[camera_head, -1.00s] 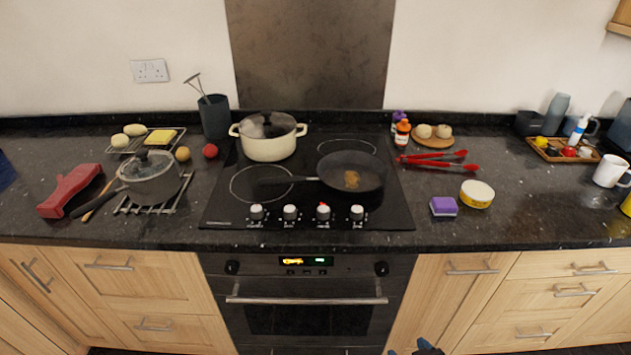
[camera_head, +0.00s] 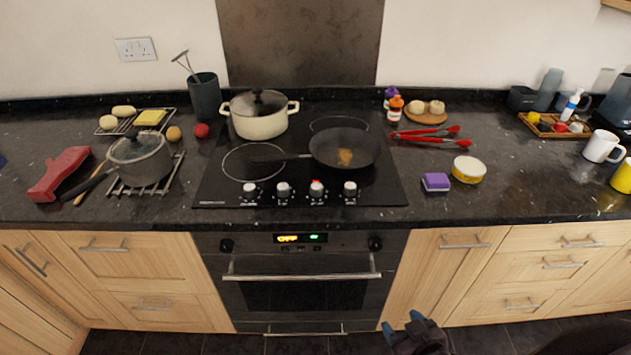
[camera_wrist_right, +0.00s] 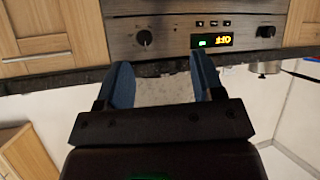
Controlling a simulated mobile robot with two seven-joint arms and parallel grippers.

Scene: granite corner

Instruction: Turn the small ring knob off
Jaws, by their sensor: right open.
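A row of several white-topped knobs stands along the front edge of the black hob (camera_head: 220,197): a far-left knob (camera_head: 249,190), a second knob (camera_head: 283,190), a third knob (camera_head: 317,189) with a red mark on top, and a far-right knob (camera_head: 350,189). Which one serves the small ring cannot be told. A bare ring (camera_head: 338,125) shows at the back right of the hob. My right gripper (camera_head: 402,321) is open and empty, low in front of the cupboards and well apart from the knobs. Its blue fingers (camera_wrist_right: 163,82) show apart in the wrist view. My left gripper is out of view.
A frying pan (camera_head: 343,149) and a cream pot (camera_head: 259,117) stand on the hob. The oven (camera_head: 300,268) is below, with a lit display and its own knobs. A purple sponge (camera_head: 436,182) and yellow tub (camera_head: 468,169) lie right of the hob.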

